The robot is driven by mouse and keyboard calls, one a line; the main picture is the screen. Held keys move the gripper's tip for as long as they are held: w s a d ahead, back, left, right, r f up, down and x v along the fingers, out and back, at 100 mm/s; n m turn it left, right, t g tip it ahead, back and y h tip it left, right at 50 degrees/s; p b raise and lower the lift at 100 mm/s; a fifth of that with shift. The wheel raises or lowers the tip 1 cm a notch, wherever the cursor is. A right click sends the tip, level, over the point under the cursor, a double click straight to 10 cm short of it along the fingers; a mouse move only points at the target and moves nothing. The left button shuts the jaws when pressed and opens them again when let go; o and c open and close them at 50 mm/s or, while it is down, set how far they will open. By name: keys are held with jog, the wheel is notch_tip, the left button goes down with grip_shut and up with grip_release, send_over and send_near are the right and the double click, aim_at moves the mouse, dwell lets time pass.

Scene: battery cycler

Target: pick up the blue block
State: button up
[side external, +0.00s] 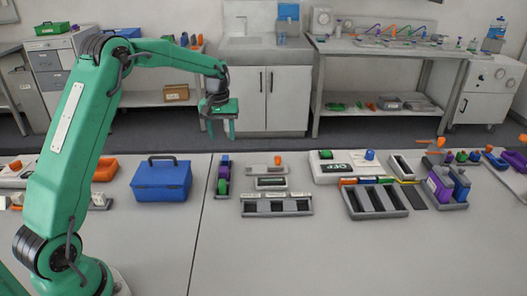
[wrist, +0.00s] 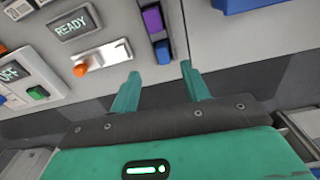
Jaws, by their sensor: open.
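My gripper (side external: 221,134) hangs fingers-down, open and empty, above and behind the far edge of the bench. In the wrist view my gripper (wrist: 159,71) shows two green fingers spread apart with nothing between them. A blue block (wrist: 162,50) stands in a narrow grey holder just beyond the fingertips, beside a purple block (wrist: 152,19). In the side view the small holder with purple, blue and green pieces (side external: 223,177) sits below the gripper. Another blue block (side external: 461,185) stands beside a purple block (side external: 440,184) in a grey holder at the right.
A blue toolbox (side external: 161,180) stands left of the small holder. Grey slotted trays (side external: 276,205) and a white unit with an OFF display (side external: 343,167) are to the right. The front of the bench is clear. A sink cabinet (side external: 268,97) stands behind.

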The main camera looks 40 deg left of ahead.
aim_at(225, 158)
jog(key=shift+w+a+f+n, duration=0.1)
jog(key=shift+w+a+f, duration=0.15)
jog(key=shift+f, duration=0.25)
jog(key=shift+w+a+f+n, duration=0.1)
jog(key=shift+a+f, duration=0.2)
jog(key=shift+f, duration=0.25)
jog(key=shift+w+a+f+n, duration=0.1)
jog(key=shift+w+a+f, duration=0.15)
jog(key=shift+f, duration=0.25)
jog(key=shift+f, duration=0.1)
jog(key=shift+f, duration=1.2)
jog(key=shift+f, duration=0.1)
jog(key=shift+w+d+f, duration=0.1)
jog(key=shift+f, duration=1.15)
jog(key=shift+w+f, duration=0.1)
jog(key=shift+f, duration=1.15)
grip_shut()
